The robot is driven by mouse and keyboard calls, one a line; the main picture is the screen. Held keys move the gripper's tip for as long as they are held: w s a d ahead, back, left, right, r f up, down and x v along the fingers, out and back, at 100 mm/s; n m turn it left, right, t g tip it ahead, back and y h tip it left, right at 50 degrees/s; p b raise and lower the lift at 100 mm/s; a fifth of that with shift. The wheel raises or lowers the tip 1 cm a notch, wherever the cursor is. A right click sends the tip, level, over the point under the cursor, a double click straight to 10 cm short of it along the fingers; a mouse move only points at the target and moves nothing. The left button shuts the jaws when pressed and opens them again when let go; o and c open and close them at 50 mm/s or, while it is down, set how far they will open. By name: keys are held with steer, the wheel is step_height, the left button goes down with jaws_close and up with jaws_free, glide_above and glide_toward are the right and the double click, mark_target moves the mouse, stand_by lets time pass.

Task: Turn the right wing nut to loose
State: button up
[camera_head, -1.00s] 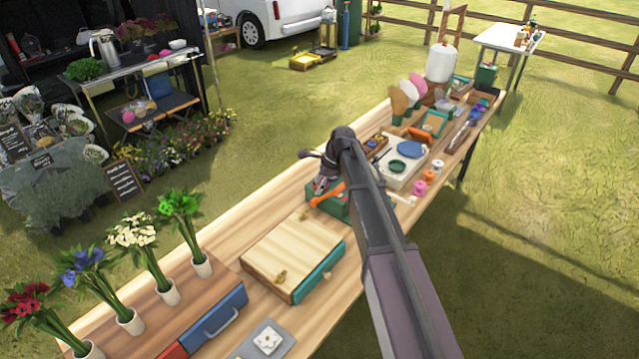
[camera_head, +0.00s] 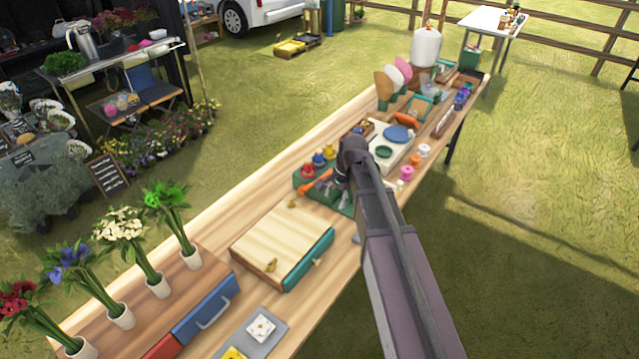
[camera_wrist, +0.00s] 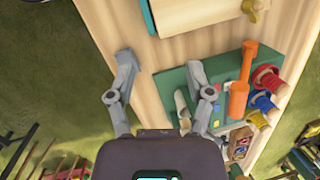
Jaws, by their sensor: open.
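The wooden press (camera_head: 283,240) is a pale board over a teal layer, lying on the long table. One brass wing nut (camera_head: 270,265) stands at its near edge and another (camera_head: 292,204) at its far edge. In the wrist view, one brass wing nut (camera_wrist: 256,8) shows at the top edge, on the pale board (camera_wrist: 200,12). My gripper (camera_wrist: 160,64) is open and empty, apart from the press, with its fingers over bare table and the edge of the green tool tray (camera_wrist: 172,82). In the head view my arm mostly hides the gripper.
Flower vases (camera_head: 158,285) and a blue drawer (camera_head: 207,310) stand at the near left.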

steer(key=s+d+n+h, duration=0.1)
steer(key=s+d+n, duration=0.3)
steer(key=s, duration=0.3)
steer(key=s+d+n+h, duration=0.1)
steer(key=s+d+n, duration=0.4)
steer(key=s, duration=0.3)
steer(key=shift+s+d+f+n+h, duration=0.2)
steer(key=shift+d+f+n+h, duration=0.1)
steer(key=shift+n, duration=0.1)
